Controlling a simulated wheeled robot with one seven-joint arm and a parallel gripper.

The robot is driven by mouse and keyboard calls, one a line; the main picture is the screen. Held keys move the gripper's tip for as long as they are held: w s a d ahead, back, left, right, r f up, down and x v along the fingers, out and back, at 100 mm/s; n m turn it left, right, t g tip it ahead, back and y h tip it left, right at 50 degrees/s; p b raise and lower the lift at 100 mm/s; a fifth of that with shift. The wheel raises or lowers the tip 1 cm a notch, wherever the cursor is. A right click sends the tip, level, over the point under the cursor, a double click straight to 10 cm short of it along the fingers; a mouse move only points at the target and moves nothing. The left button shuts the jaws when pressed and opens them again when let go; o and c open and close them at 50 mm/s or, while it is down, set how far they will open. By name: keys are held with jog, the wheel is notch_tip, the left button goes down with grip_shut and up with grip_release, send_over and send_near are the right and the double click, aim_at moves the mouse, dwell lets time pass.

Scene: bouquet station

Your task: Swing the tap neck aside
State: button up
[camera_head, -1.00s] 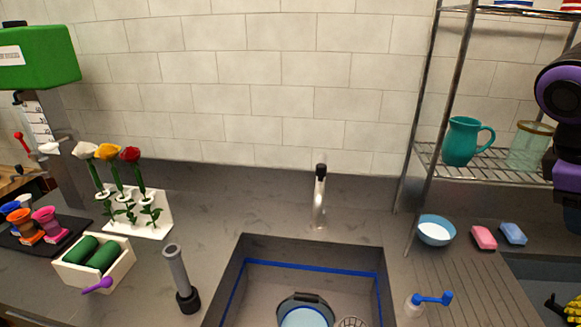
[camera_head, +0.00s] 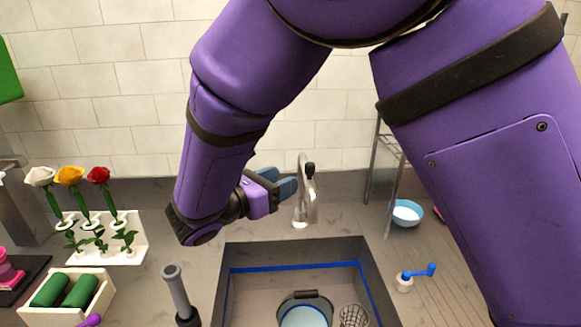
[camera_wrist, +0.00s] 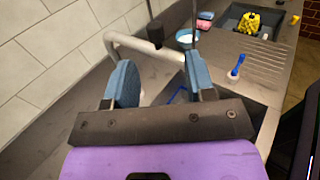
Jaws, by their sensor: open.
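The tap (camera_head: 304,200) is a silver upright post with a bent neck and a black tip, standing behind the sink. My gripper (camera_head: 281,180) is open just left of the upper part of the tap, its blue-grey fingers pointing right toward it. In the wrist view, my gripper (camera_wrist: 160,78) has its two fingers spread wide, with nothing gripped. The pale curved tap neck (camera_wrist: 143,48) runs across just beyond the fingers, partly hidden by them. I cannot tell whether a finger touches it. The black tip (camera_wrist: 155,34) shows above the gap.
The sink (camera_head: 235,290) holds a grey bucket (camera_head: 304,312) and a wire strainer (camera_head: 353,315). A blue bowl (camera_head: 406,213) and a blue-handled item (camera_head: 418,275) stand right. The flower stand (camera_head: 125,240) and white box (camera_head: 98,305) are left. My arm hides much of the right side.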

aim_at(306, 167)
jog(key=x, duration=1)
jog(key=shift+w+a, duration=0.3)
jog(key=shift+c, duration=0.2)
jog(key=shift+n+t, duration=0.3)
grip_shut()
